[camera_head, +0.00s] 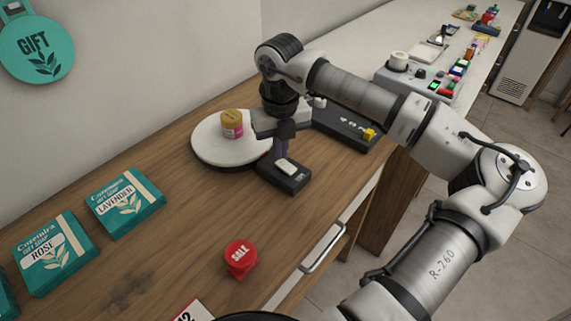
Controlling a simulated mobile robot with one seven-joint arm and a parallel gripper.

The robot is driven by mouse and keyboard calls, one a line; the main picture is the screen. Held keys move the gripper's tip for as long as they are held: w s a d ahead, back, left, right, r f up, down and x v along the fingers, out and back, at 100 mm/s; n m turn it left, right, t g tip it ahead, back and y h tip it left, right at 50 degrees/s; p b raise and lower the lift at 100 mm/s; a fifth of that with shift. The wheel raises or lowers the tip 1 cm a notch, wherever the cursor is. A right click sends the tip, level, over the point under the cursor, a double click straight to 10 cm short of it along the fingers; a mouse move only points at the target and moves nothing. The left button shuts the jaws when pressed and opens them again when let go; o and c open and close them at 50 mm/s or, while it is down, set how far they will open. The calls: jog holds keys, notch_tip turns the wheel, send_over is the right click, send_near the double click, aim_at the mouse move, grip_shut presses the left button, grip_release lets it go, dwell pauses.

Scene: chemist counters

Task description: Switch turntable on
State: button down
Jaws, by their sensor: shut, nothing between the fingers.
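The turntable is a white round disc (211,147) on the wooden counter, left of my gripper. A jar with a tan lid and pink label (232,124) stands on it. A small dark box with a white rocker or button (286,165) sits right of the disc, towards the front. My gripper (281,154) points down just behind that white part, with its fingers shut and empty. I cannot tell whether the fingertips touch the box. My arm reaches in from the right, and my wrist hides the area behind the turntable.
Teal gift boxes marked LAVENDER (126,203) and ROSE (54,254) lie at the left. A red SALE piece (241,258) stands at the front. A drawer handle (324,248) juts from the counter front.

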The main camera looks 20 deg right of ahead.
aim_at(281, 162)
jog(key=shift+f+b, duration=0.95)
jog(key=shift+f, duration=0.05)
jog(key=shift+r, duration=0.1)
dwell(0.3)
jog(key=shift+r+p, duration=1.6)
jog(key=shift+r, duration=1.9)
jog(key=shift+f, duration=0.1)
